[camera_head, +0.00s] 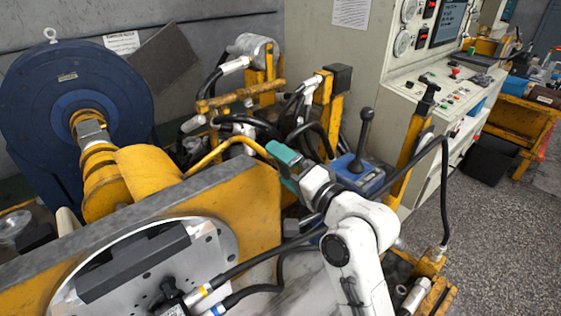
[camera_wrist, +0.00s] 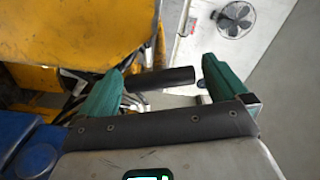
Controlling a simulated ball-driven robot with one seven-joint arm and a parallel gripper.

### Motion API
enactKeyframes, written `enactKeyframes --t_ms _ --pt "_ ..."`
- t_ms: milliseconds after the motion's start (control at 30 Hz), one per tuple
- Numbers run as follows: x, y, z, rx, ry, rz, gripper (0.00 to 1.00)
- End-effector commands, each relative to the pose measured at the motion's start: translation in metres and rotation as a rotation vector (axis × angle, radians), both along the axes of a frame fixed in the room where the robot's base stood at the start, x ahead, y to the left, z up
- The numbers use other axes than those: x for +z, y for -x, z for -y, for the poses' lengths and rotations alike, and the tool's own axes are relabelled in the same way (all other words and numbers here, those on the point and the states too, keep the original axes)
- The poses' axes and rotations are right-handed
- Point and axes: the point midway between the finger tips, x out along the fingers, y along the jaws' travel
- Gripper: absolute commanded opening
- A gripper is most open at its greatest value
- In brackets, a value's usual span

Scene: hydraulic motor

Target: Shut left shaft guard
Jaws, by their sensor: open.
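A curved yellow cover (camera_head: 155,172), which looks like the shaft guard, sits beside the exposed shaft and the big blue round housing (camera_head: 60,120) at the left of the head view. I cannot tell for sure whether it is open. My gripper (camera_head: 277,151), with teal fingers, is to the right of the cover, apart from it. In the wrist view my gripper (camera_wrist: 163,68) has its fingers wide apart. A dark round bar (camera_wrist: 165,78) shows across the gap between them; I cannot tell its distance. A yellow surface (camera_wrist: 75,30) fills the upper left.
A yellow-edged plate with a round flange (camera_head: 200,245) stands in front. Black hoses and yellow frames crowd the middle. A black-knobbed lever (camera_head: 364,140) stands right of my gripper. A control cabinet (camera_head: 420,75) is behind. Speckled floor (camera_head: 480,230) at the right is clear.

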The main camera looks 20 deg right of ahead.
Motion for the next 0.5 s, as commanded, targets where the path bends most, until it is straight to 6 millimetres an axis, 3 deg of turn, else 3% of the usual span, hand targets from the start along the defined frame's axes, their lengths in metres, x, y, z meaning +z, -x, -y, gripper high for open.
enactKeyframes --t_ms 200,500 --pt "0.0004 -0.0139 -0.0051 0.0 0.001 0.0 1.0" --pt "-0.0004 -0.0148 -0.0053 0.0 0.001 0.0 0.98"
